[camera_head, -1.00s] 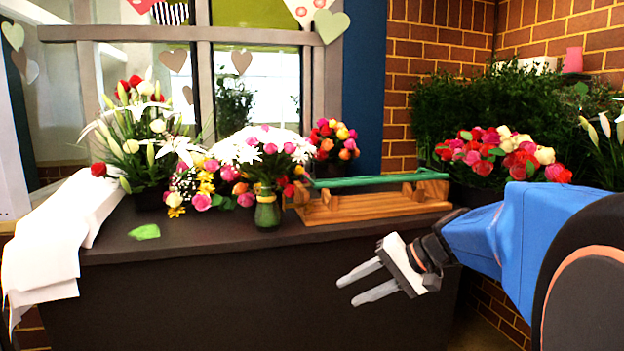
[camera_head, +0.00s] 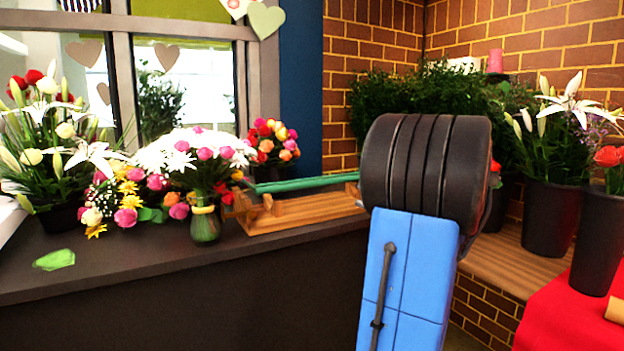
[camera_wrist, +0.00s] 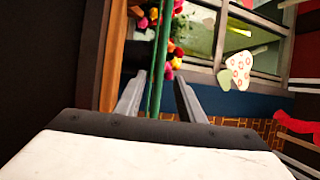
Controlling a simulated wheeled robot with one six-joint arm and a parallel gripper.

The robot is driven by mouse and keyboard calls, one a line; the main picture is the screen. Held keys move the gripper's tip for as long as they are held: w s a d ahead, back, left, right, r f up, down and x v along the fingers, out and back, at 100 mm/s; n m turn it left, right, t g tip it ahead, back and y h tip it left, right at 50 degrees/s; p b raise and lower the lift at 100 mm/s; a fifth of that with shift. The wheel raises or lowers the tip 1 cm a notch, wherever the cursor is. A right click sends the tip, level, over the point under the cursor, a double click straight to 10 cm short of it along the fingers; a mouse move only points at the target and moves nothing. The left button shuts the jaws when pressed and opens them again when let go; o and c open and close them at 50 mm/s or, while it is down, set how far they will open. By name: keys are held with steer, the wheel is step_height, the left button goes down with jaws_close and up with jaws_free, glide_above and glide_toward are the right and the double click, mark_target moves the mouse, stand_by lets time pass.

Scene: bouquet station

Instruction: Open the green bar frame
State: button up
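The green bar frame has a wooden base (camera_head: 300,212) on the dark counter, with a green bar (camera_head: 300,184) lying about level across its top. Its right end is hidden behind my arm in the head view. In the wrist view the green bar (camera_wrist: 157,65) runs up the picture between the two fingers of my gripper (camera_wrist: 159,78), and part of the wooden base (camera_wrist: 113,60) shows to the left. The fingers are apart, with a gap visible on both sides of the bar. My gripper is hidden in the head view.
A small vase of white and pink flowers (camera_head: 206,222) stands close left of the frame. A bouquet (camera_head: 272,143) is behind it. A green leaf (camera_head: 54,260) lies on the counter (camera_head: 150,258). Dark flower buckets (camera_head: 547,218) stand at the right, near a red cloth (camera_head: 560,312).

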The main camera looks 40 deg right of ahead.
steer(key=x, duration=1.7)
steer(key=shift+d+r, duration=0.2)
steer(key=shift+d, duration=0.05)
steer(key=shift+w, duration=0.15)
jaws_close()
